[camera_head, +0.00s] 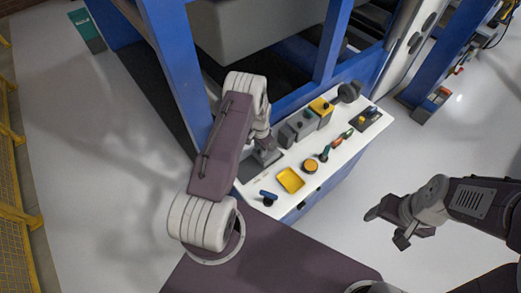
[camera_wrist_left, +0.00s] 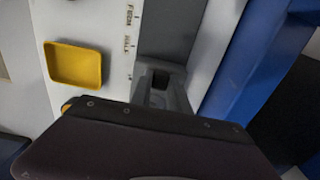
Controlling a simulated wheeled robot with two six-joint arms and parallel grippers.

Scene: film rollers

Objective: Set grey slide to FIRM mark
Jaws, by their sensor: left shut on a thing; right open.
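The grey slide (camera_wrist_left: 178,88) stands on a dark grey track (camera_wrist_left: 168,35) in the left wrist view. Small lettering runs beside the track; the top mark (camera_wrist_left: 130,14) seems to read FIRM, and the slide is well below it, near the lowest mark (camera_wrist_left: 128,76). My left gripper (camera_head: 265,152) is at the back left of the white table and shut on the slide. Its dark body covers the lower part of the left wrist view and hides the grip itself. My right gripper (camera_head: 384,228) is open and empty over the floor, right of the table.
A yellow tray (camera_head: 290,180) lies on the white table (camera_head: 252,190); it also shows in the left wrist view (camera_wrist_left: 75,64). Grey boxes (camera_head: 300,123), a yellow-topped box (camera_head: 321,107), an orange-topped round thing (camera_head: 310,166) and a blue-handled tool (camera_head: 268,196) stand nearby. Blue machine posts (camera_head: 180,65) rise behind.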

